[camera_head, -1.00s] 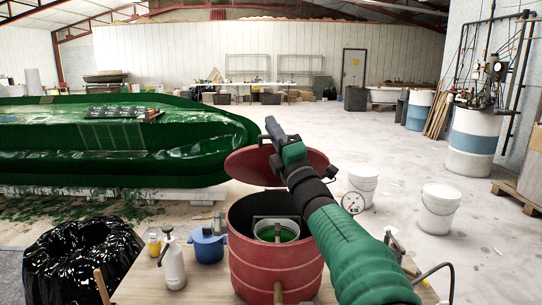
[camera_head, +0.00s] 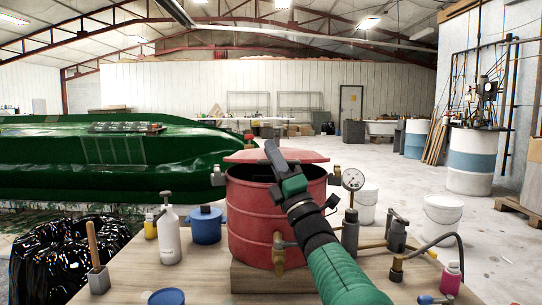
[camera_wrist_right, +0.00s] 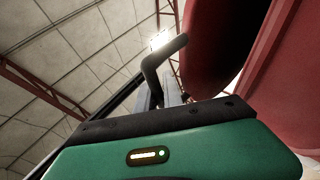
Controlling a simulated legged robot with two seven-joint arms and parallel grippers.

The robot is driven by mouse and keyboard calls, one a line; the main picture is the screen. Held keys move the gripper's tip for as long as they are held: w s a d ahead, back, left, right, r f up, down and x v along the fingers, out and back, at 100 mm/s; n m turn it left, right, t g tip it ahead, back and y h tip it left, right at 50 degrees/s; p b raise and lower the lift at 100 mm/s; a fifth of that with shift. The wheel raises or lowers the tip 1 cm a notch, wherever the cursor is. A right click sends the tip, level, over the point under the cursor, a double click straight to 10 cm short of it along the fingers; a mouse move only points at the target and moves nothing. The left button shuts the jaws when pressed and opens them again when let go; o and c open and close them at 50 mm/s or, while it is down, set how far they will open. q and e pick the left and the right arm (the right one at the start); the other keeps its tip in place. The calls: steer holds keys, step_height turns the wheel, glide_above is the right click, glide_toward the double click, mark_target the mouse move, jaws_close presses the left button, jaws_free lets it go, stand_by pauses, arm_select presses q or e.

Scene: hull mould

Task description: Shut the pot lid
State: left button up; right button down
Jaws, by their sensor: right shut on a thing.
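The red pot (camera_head: 262,215) stands on a wooden table, with a pressure gauge (camera_head: 353,179) at its right. Its red lid (camera_head: 308,156) is over the back of the mouth, tilted, with a dark gap showing at the front left. My right gripper (camera_head: 274,160) reaches over the pot and is shut on the lid, at its dark handle as far as I can tell. The grip itself is partly hidden. In the right wrist view, a dark bent bar (camera_wrist_right: 152,75) stands beyond the gripper, beside the red lid (camera_wrist_right: 215,50). My left gripper is out of view.
A white spray bottle (camera_head: 169,235) and a blue pot (camera_head: 206,226) stand left of the red pot. Fittings (camera_head: 396,236) and a pink bottle (camera_head: 451,278) are at right. A black bag (camera_head: 62,255) is at far left.

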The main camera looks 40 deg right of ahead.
steer(key=shift+s+f, duration=0.15)
steer(key=shift+s, duration=0.2)
steer(key=c, duration=1.9)
jaws_free()
steer(key=o, duration=0.4)
steer(key=shift+s+a+r, duration=0.2)
steer(key=shift+s+r, duration=0.05)
steer(key=shift+s, duration=0.05)
steer(key=shift+w+f, duration=0.1)
steer(key=shift+w+f, duration=0.1)
steer(key=shift+f, duration=0.05)
steer(key=shift+f, duration=0.1)
steer(key=p+v, duration=0.2)
steer(key=v, duration=1.4)
steer(key=shift+s+f+p, duration=0.2)
steer(key=shift+f+p, duration=0.15)
steer(key=shift+f, duration=0.05)
